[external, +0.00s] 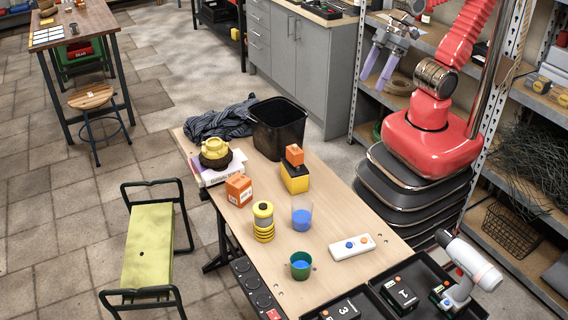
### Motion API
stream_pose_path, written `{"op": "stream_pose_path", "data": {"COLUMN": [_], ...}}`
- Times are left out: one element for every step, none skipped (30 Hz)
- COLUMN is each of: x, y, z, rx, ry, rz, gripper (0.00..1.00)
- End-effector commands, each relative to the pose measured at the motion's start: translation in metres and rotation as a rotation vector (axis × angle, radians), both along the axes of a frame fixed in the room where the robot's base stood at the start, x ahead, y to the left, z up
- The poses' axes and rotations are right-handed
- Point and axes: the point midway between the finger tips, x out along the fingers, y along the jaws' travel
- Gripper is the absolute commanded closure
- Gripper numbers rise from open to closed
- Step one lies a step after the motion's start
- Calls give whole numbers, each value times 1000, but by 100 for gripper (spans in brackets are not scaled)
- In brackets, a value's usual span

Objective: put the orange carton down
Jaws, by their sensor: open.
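The orange carton (238,190) stands upright on the wooden workbench (335,212), near its left edge, with a pale label on its side. Nothing holds it. My gripper (374,84) is at the upper right, raised in front of the shelves, well away from the carton. Its two pale lavender fingers are apart and nothing is between them. A smaller orange block (294,155) sits on top of a yellow and black box (295,179) to the right of the carton.
Near the carton are a book (212,171) under a yellow pot (216,149), and a yellow-ringed cylinder (263,221). A black bin (278,128) is behind. Black trays line the front right.

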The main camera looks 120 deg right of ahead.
Motion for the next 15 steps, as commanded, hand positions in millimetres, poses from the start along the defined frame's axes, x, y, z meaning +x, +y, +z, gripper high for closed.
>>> {"op": "stream_pose_path", "data": {"x": [-10, -15, -20, -24, -26, -29, -30, -31, -32, -32, -32, -32, -32, -32, -32], "y": [1, 1, 1, 0, 0, 0, 0, 0, 0, 0, 0, 0, 0, 0, 0], "z": [-2, -4, -5, -7, -8, -9, -10, -10, -11, -11, -11, -11, -11, -11, -11], "rx": [-28, -45, -64, -77, -87, -98, -104, -108, -112, -113, -113, -112, -112, -112, -111], "ry": [-7, -10, -13, -14, -15, -17, -17, -17, -17, -17, -16, -16, -16, -16, -16], "rz": [49, 76, 107, 127, 145, 162, 171, 178, 183, 185, 186, 185, 184, 184, 183], "gripper": [33, 33, 33, 33, 33, 33, 33, 33, 33, 33, 33, 33, 33, 33, 33]}}
